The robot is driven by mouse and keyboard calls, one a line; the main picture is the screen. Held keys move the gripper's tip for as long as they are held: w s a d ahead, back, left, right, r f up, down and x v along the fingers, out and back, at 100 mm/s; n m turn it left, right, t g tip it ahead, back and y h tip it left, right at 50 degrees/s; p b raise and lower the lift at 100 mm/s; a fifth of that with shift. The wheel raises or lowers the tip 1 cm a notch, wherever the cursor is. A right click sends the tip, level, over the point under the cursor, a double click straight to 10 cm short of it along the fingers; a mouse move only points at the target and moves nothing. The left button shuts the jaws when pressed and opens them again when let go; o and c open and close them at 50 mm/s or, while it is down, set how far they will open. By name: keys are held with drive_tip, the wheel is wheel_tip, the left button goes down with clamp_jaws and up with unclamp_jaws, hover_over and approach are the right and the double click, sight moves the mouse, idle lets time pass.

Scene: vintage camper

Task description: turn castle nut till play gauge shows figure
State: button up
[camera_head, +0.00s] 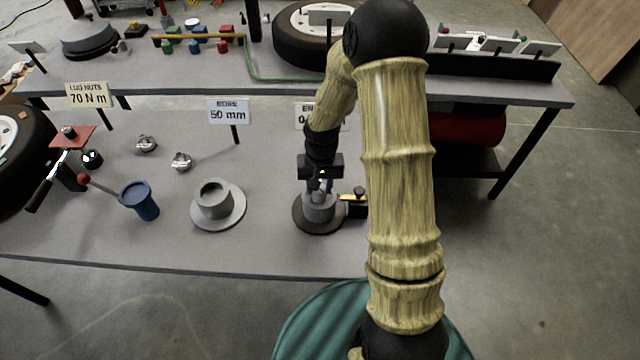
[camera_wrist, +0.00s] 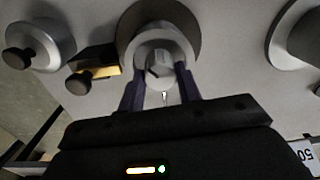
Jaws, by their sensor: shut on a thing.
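The castle nut (camera_wrist: 160,72) is a grey hex-shaped piece on top of a round grey hub (camera_wrist: 146,42). The hub (camera_head: 319,208) stands on a dark disc (camera_head: 300,217) near the bench's front edge in the head view. My gripper (camera_head: 320,187) points down over the hub. In the wrist view its two dark purple fingers (camera_wrist: 160,80) lie on either side of the nut, shut on it. A black and yellow block (camera_head: 354,200), perhaps the play gauge, stands right of the hub. It also shows in the wrist view (camera_wrist: 108,60), with a dark knob. No figure on it is readable.
A sign (camera_head: 306,117) behind is mostly hidden by my arm. Left stand a flanged grey bore piece (camera_head: 231,217), a blue cup (camera_head: 146,206) and a red-plated fixture (camera_head: 72,136). A silver cylinder with a dark knob (camera_wrist: 42,42) is beyond the block.

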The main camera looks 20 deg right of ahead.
drive_tip(key=n+p, duration=0.1)
drive_tip(key=n, duration=0.4)
drive_tip(key=shift+r+p, duration=0.1)
drive_tip(key=shift+p, duration=0.2)
drive_tip(key=shift+w+n+p, duration=0.1)
drive_tip(key=shift+n+p, duration=0.6)
drive_tip(key=shift+n, duration=1.7)
drive_tip(key=o, duration=1)
wheel_tip(320, 180, up, 17)
drive_tip(key=b, duration=0.1)
drive_tip(key=shift+d+r, duration=0.15)
drive_tip(key=shift+d, duration=0.05)
drive_tip(key=shift+w, duration=0.1)
